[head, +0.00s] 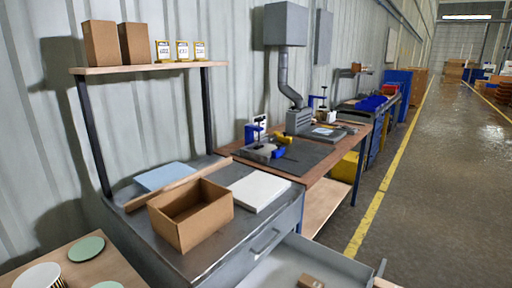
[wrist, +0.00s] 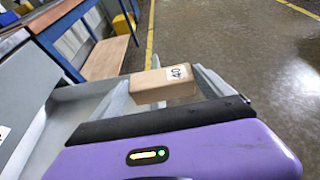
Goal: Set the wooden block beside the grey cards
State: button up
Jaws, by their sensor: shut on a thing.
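A light tan block (wrist: 163,85) with a white label reading "40" is held between the two fingers of my gripper (wrist: 170,88), seen in the wrist view. It looks like the wooden block. In the head view, a tan piece (head: 384,283) at the bottom edge, beside a pale finger, appears to be this block; most of it is cut off. The gripper is at the outer side of the open grey drawer (head: 345,262). I cannot make out grey cards for certain in either view.
A small brown box (head: 311,281) lies in the drawer. On the bench above are an open cardboard box (head: 190,228), a white flat stack (head: 258,188) and a blue sheet (head: 164,176). Small cards (head: 182,51) stand on the shelf (head: 150,68). Floor at right is clear.

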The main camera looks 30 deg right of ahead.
jog(key=w+a+r+n+t+y, duration=0.2)
jog(key=w+a+r+n+y, duration=0.15)
jog(key=a, duration=1.05)
jog(key=w+a+r+n+t+y, duration=0.2)
jog(key=w+a+r+n+t, duration=0.15)
jog(key=a, duration=1.05)
jog(key=w+a+r+n+t+y, duration=0.2)
jog(key=w+a+r+n+y, duration=0.15)
jog(key=a, duration=0.95)
jog(key=s+f+n+y, duration=0.1)
jog(key=s+f, duration=0.2)
jog(key=f, duration=0.5)
jog(key=s+f+n+y, duration=0.1)
jog(key=s+f, duration=0.3)
jog(key=f, duration=0.4)
jog(key=shift+d+y, duration=0.15)
jog(key=shift+y, duration=0.35)
jog(key=shift+d+f, duration=0.1)
jog(key=shift+f, duration=0.05)
